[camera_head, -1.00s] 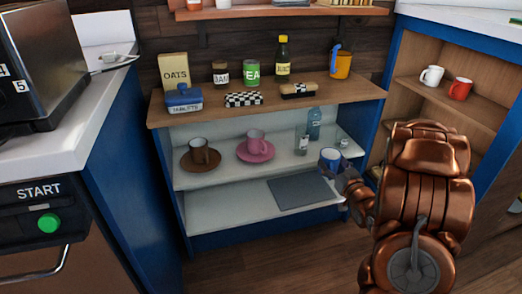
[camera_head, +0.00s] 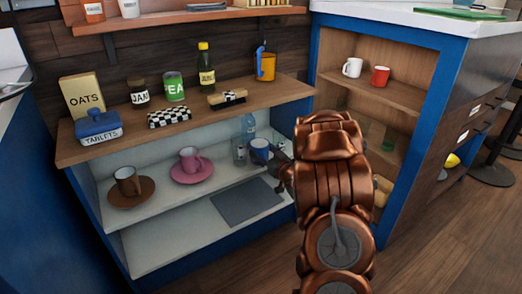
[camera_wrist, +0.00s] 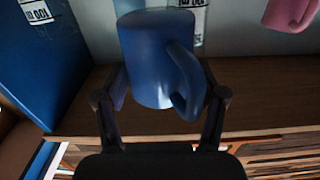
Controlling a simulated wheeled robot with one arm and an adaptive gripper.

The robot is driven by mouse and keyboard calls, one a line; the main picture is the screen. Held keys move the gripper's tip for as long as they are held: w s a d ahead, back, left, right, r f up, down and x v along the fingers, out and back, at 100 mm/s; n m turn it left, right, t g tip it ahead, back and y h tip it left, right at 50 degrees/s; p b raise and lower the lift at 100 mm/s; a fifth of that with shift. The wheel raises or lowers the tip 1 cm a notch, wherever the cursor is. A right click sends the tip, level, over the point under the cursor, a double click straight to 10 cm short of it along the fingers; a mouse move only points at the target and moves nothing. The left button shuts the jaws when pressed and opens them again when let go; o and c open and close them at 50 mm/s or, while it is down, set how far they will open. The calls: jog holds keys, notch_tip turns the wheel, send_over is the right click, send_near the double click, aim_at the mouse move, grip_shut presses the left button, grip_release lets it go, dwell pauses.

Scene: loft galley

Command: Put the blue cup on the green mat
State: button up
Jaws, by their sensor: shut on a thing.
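The blue cup (camera_head: 260,147) is held in my gripper (camera_head: 274,158), in front of the open blue cabinet's shelves. In the wrist view the blue cup (camera_wrist: 152,60) stands between the two fingers of my gripper (camera_wrist: 164,98), which are shut on it, with its handle toward the lower right. A flat green thing (camera_head: 472,14), which looks like the green mat, lies on the white counter at the top right.
A pink cup (camera_head: 190,158) and a brown cup (camera_head: 127,181) stand on saucers on the cabinet shelf. A grey mat (camera_head: 247,201) lies on the lower shelf. White (camera_head: 352,67) and red (camera_head: 380,76) mugs stand in the right cabinet. Floor is clear at the lower right.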

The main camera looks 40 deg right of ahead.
aim_at(262, 140)
jog(key=w+d, duration=0.1)
jog(key=w, duration=0.1)
jog(key=w+d+b, duration=0.1)
jog(key=w+d, duration=0.1)
jog(key=w+d+b, duration=0.1)
jog(key=w, duration=0.1)
jog(key=shift+d+f, duration=0.25)
jog(key=shift+f, duration=0.15)
jog(key=shift+w+d, duration=0.45)
jog(key=shift+w, duration=0.2)
jog(key=shift+w+d+f+b, duration=0.1)
jog(key=shift+w+d+b, duration=0.1)
jog(key=shift+b, duration=0.25)
notch_tip(262, 140, down, 3)
jog(key=shift+f+b, duration=0.2)
jog(key=shift+b, duration=0.85)
jog(key=o, duration=1.3)
